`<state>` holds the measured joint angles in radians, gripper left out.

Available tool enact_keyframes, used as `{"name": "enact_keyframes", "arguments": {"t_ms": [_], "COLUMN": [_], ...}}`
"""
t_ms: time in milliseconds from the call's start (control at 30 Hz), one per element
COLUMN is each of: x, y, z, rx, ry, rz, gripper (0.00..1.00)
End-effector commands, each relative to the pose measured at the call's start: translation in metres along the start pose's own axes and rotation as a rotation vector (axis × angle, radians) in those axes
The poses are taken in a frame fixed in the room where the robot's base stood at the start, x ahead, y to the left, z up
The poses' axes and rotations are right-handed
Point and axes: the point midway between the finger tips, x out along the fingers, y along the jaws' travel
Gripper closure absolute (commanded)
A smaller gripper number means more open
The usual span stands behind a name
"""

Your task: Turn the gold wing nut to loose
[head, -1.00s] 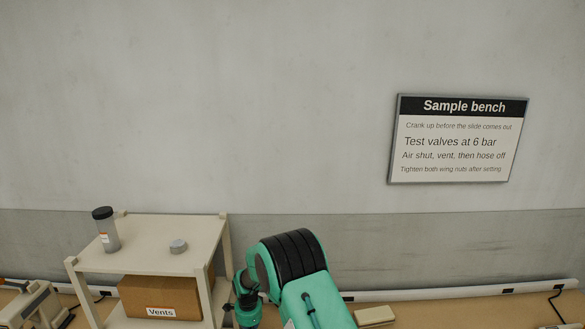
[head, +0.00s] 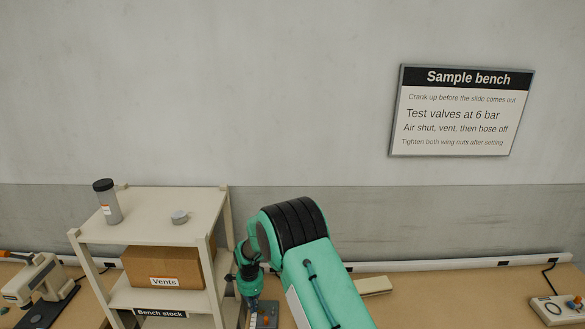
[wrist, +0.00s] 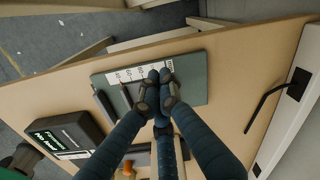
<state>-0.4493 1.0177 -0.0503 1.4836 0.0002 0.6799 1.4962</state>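I cannot make out the gold wing nut in either view. In the wrist view, my gripper (wrist: 160,78) points at a grey-green plate (wrist: 192,78) with a white scale strip (wrist: 125,74) along it. Its dark blue fingers converge and their tips sit close together over the plate, beside the strip. The tips hide whatever is under them, so I cannot tell if they hold or touch anything. In the head view my arm reaches down to the bench beside the shelf, and the fingertips are not clear there.
In the wrist view a black box (wrist: 68,138) lies left of the plate, and a black cable (wrist: 262,104) runs at right. In the head view a shelf (head: 150,215) with a carton (head: 168,266) stands close left of my arm. A control box (head: 557,309) sits far right.

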Motion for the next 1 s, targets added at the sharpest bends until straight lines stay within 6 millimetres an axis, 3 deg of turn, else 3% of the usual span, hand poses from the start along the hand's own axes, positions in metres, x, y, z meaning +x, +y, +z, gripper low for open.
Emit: {"name": "enact_keyframes", "arguments": {"t_ms": [33, 1000], "x": [0.018, 0.018], "y": [0.017, 0.035], "z": [-0.001, -0.003], "rx": [0.002, 0.002], "ry": [-0.002, -0.002], "rz": [0.031, 0.033], "gripper": [1.00, 1.00]}}
